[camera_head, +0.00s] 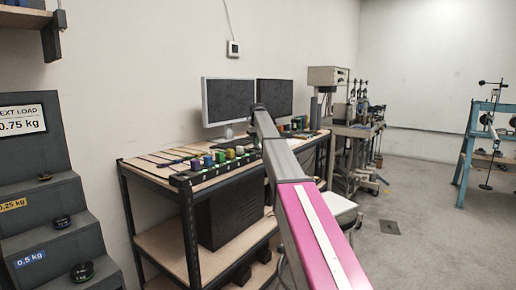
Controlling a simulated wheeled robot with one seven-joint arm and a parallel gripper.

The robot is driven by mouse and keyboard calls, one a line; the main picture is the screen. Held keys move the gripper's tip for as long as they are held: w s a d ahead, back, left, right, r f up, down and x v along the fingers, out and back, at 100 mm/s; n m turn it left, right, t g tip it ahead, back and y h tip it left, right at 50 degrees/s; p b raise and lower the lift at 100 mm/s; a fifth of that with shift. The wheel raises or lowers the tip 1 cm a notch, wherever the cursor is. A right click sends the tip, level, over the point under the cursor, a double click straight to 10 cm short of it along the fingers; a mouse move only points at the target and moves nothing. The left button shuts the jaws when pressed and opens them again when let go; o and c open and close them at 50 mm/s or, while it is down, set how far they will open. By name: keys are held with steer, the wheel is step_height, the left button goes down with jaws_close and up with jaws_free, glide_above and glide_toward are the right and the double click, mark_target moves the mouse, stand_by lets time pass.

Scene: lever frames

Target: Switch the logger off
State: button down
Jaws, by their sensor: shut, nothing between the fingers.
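I cannot tell for certain which thing is the logger. A black box (232,212) stands on the lower shelf of the workbench (160,158). Two dark-screened monitors (228,100) (275,97) stand on the bench top. A small white wall unit (233,48) with a dark face hangs above them, with a cable running up from it. No switch can be made out on any of these. My arm reaches from the lower right up to a dark joint in front of the monitors and hides part of the bench. My gripper is not visible.
Coloured blocks (220,157) line the bench's front edge. Dark steps (50,215) with weights and a "0.75 kg" sign (22,120) stand at left. Lab equipment (355,125) is behind at right, a blue frame (466,145) far right. The floor (430,230) at right is mostly clear.

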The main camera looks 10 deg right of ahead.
steer(key=shift+f, duration=0.2)
steer(key=shift+r, duration=3.5)
